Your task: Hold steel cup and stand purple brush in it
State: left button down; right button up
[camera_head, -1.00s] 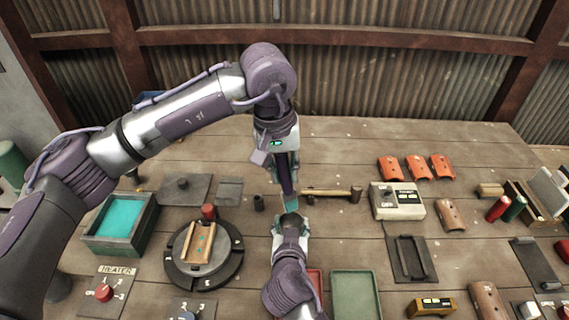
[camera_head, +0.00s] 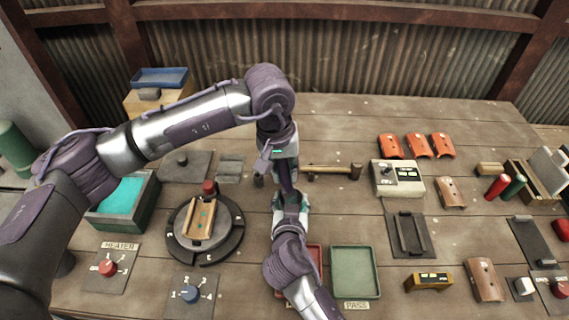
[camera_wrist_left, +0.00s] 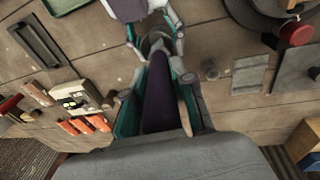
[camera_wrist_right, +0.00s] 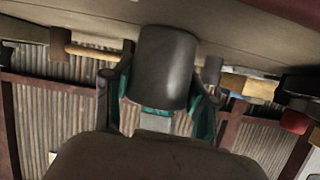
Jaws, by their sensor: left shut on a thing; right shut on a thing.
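The purple brush (camera_wrist_left: 160,98) is between the fingers of my left gripper (camera_wrist_left: 160,108), which is shut on it. I cannot tell how deep the tip is in the cup. My right gripper (camera_wrist_right: 160,108) is shut around the dark grey cup (camera_wrist_right: 165,68), which fills the middle of the right wrist view. In the head view my left gripper (camera_head: 284,178) is just above my right gripper (camera_head: 291,203); the cup is mostly hidden there.
A hammer (camera_head: 335,172) lies behind and right of the grippers. A round turntable (camera_head: 180,243) with a wooden piece is at the left. A green tray (camera_head: 355,272) and a red tray stand in front. A control box (camera_head: 398,180) is at the right.

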pick_arm(q)
jog(key=shift+f, duration=0.25)
jog(key=c, duration=0.9)
grip_release()
jog(key=r, duration=0.4)
jog(key=a+r, duration=0.1)
jog(key=r, duration=0.3)
jog(key=s+r, duration=0.1)
jog(key=r, duration=0.3)
jog(key=shift+a, duration=0.2)
